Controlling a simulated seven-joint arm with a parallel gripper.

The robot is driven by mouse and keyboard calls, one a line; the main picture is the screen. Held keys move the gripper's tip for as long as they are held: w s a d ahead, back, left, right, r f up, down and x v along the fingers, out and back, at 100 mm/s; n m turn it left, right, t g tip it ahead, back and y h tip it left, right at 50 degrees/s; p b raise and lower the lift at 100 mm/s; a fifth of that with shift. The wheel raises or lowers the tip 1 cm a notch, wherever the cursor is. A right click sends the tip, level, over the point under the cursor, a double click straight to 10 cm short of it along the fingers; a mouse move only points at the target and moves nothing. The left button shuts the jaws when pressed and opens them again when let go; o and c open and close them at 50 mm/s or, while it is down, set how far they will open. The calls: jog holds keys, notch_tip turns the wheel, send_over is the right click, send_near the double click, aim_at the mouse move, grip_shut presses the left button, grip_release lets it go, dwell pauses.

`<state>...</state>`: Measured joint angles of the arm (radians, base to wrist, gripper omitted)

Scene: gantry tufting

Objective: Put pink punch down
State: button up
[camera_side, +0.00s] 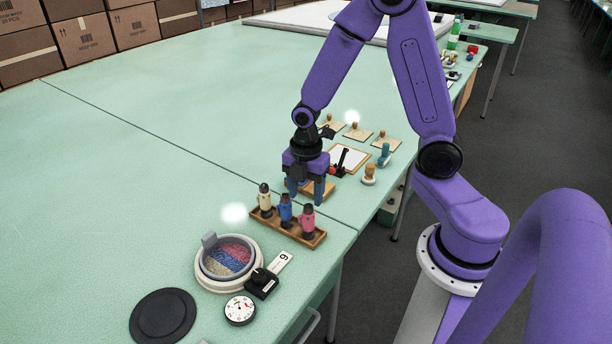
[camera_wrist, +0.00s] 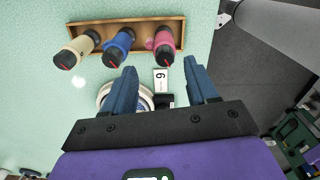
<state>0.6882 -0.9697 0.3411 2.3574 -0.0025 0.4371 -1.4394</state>
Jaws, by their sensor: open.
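The pink punch (camera_side: 307,221) stands in the right-hand place of a wooden rack (camera_side: 319,241), beside the blue punch (camera_side: 285,211) and the cream punch (camera_side: 264,199). In the wrist view the pink punch (camera_wrist: 164,42) is at the right end of the rack (camera_wrist: 112,22), with the blue punch (camera_wrist: 121,42) and cream punch (camera_wrist: 78,50) to its left. My gripper (camera_side: 306,194) is open and empty, just behind the rack in the side view. In the wrist view its fingers (camera_wrist: 160,70) are spread apart, with no punch between them.
A round bowl (camera_side: 203,271) holding pink, blue and tan bits stands front left of the rack. Near it are a black device with a 6 card (camera_side: 262,284), a dial (camera_side: 240,310) and a dark disc (camera_side: 162,316). Small stamps and boards lie behind my gripper. The left tabletop is clear.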

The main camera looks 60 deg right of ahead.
notch_tip(320, 180, up, 4)
jog(key=shift+s+a+r, duration=0.15)
jog(key=shift+r, duration=0.2)
jog(key=s+a+r+m, duration=0.3)
jog(key=s, duration=0.6)
jog(key=s+a+r+m, duration=0.3)
jog(key=s+r+m, duration=0.1)
jog(key=s, duration=0.6)
